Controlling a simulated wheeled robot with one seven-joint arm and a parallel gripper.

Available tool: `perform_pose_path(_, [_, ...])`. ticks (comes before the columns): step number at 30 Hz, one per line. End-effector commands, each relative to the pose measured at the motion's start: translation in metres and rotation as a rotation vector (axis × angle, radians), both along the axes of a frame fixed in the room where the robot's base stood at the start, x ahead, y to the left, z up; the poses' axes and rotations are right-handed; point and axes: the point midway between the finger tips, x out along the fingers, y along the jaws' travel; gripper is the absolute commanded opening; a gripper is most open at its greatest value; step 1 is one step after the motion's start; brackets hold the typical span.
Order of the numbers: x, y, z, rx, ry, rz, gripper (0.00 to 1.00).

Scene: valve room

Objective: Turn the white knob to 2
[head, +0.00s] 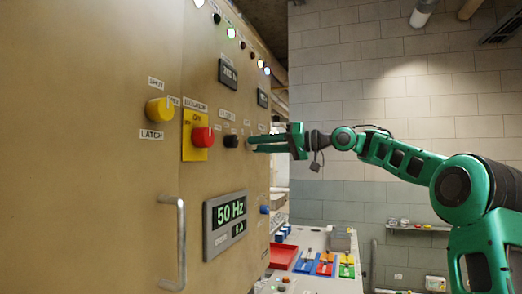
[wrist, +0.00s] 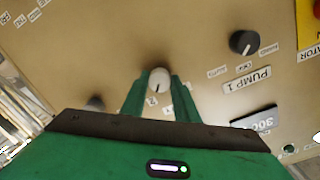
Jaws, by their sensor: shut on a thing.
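The white knob (wrist: 159,78) sits on the tan panel between the two green fingertips of my gripper (wrist: 160,86) in the wrist view. My gripper is shut on it, with one finger on each side. A dark pointer line on the knob points down in the wrist picture, towards a small label (wrist: 151,101) that seems to read 2. Other marks around the knob are hidden by the fingers. In the head view my gripper (head: 258,144) reaches the panel from the right, and I cannot make out the white knob there.
The head view shows a red button (head: 202,137), a yellow knob (head: 159,109), a 50 Hz display (head: 225,223) and a door handle (head: 173,243) on the panel.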

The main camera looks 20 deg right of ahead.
Motion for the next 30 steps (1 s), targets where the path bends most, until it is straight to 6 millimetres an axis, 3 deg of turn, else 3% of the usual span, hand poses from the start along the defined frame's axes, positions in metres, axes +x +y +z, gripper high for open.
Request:
perform_pose_path(19, [0.0016, -0.0009, -0.0002, 0.034, 0.045, -0.004, 0.05])
perform_pose_path(20, [0.0016, -0.0009, -0.0002, 0.034, 0.045, -0.004, 0.3])
perform_pose_path(22, [0.0016, -0.0011, -0.0002, 0.033, 0.044, -0.004, 0.46])
perform_pose_path(30, [0.0005, -0.0008, 0.0003, 0.032, 0.042, -0.002, 0.46])
